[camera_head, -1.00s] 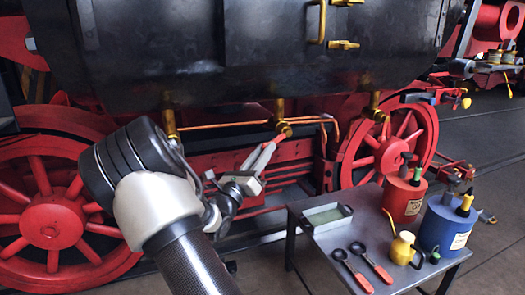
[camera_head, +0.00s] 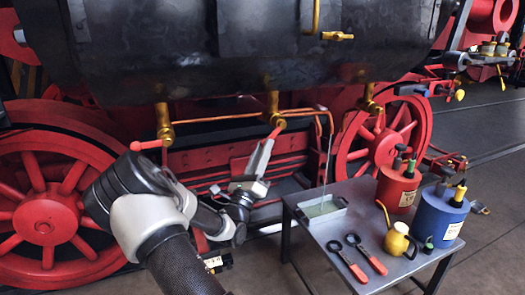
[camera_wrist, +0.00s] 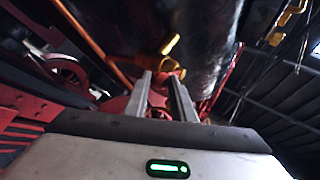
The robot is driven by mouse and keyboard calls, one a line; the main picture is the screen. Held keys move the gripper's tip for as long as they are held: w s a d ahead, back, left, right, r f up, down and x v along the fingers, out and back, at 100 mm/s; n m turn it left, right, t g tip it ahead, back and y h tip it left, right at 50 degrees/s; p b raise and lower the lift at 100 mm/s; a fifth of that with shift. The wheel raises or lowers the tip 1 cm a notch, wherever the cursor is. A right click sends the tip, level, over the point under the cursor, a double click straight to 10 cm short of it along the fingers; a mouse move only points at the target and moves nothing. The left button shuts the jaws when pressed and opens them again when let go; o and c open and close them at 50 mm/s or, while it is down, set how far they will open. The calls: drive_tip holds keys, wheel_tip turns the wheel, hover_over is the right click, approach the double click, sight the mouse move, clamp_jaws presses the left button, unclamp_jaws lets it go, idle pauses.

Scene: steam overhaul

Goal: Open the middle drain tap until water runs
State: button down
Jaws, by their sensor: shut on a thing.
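Three brass drain taps hang under the black boiler in the head view: the left tap (camera_head: 164,124) with a red lever pointing left, the middle tap (camera_head: 272,108) and the right tap (camera_head: 370,98). My gripper (camera_head: 271,134) reaches up from below to the middle tap. Its fingers are shut on the middle tap's lever, which they mostly hide. In the wrist view the brass tap (camera_wrist: 168,48) and a bit of red (camera_wrist: 172,70) show at the fingertips. A thin pale streak like water (camera_head: 327,165) drops from near the copper pipe's end toward the tray.
A grey table (camera_head: 315,240) holds a shallow tray (camera_head: 342,202), red-handled tools (camera_head: 365,262), a yellow oil can (camera_head: 397,238), a red can (camera_head: 397,190) and a blue can (camera_head: 438,220). Red wheels (camera_head: 45,210) stand left and right of my arm.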

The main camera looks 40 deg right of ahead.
drive_tip(key=c, duration=1.5)
unclamp_jaws()
drive_tip(key=shift+a, duration=0.1)
drive_tip(key=p+v, duration=0.1)
drive_tip(key=v, duration=1.6)
drive_tip(key=shift+f+p, duration=0.2)
drive_tip(key=shift+p, duration=0.2)
